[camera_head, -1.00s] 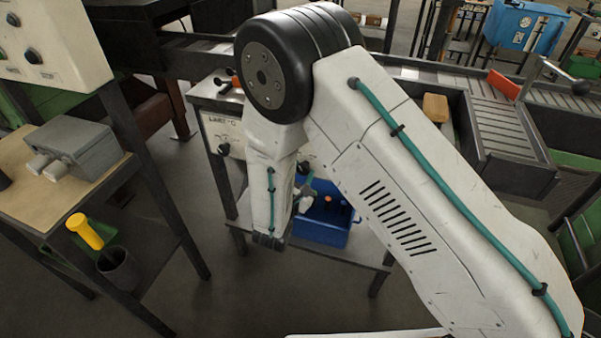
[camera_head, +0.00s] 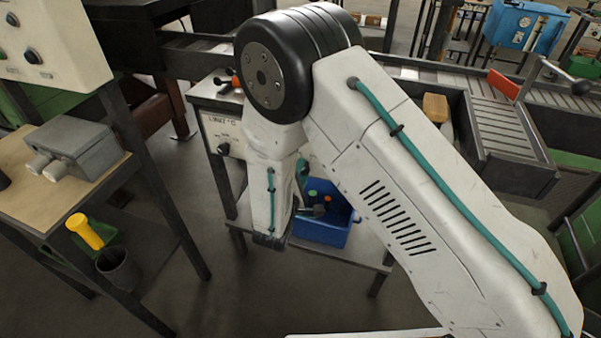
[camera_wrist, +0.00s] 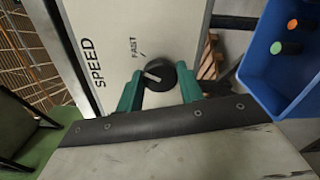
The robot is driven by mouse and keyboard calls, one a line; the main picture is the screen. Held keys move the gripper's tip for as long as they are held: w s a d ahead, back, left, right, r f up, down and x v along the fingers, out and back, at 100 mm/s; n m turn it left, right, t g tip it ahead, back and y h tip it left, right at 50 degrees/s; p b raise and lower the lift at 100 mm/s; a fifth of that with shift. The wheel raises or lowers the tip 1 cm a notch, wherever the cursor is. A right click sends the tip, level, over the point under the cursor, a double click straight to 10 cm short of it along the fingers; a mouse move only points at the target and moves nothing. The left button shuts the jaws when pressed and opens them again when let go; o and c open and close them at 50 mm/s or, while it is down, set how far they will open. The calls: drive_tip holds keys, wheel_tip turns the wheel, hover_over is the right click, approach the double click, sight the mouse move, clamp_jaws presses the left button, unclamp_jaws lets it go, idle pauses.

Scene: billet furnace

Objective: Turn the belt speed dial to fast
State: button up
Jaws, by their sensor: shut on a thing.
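In the wrist view, the belt speed dial (camera_wrist: 158,77) is a round black knob with a pale pointer bar. It sits on a white panel (camera_wrist: 110,30) marked "SPEED" and "FAST". The pointer aims left and slightly up in the picture. The "FAST" word and its short tick lie above and left of the dial, and the pointer does not clearly line up with the tick. My gripper (camera_wrist: 159,75) has its two teal fingers on either side of the dial, shut on it. In the head view, my arm hides the dial and most of the gripper.
A blue bin (camera_head: 318,232) with several coloured-ended items stands on the shelf just below the panel box (camera_head: 222,135); it also shows in the wrist view (camera_wrist: 250,70). Another black knob (camera_head: 223,149) is on the box's left part. A conveyor runs behind.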

drive_tip(key=shift+m, duration=0.8)
drive_tip(key=o, duration=1)
drive_tip(key=v, duration=0.7)
drive_tip(key=shift+s, duration=0.4)
drive_tip(key=shift+a, duration=0.15)
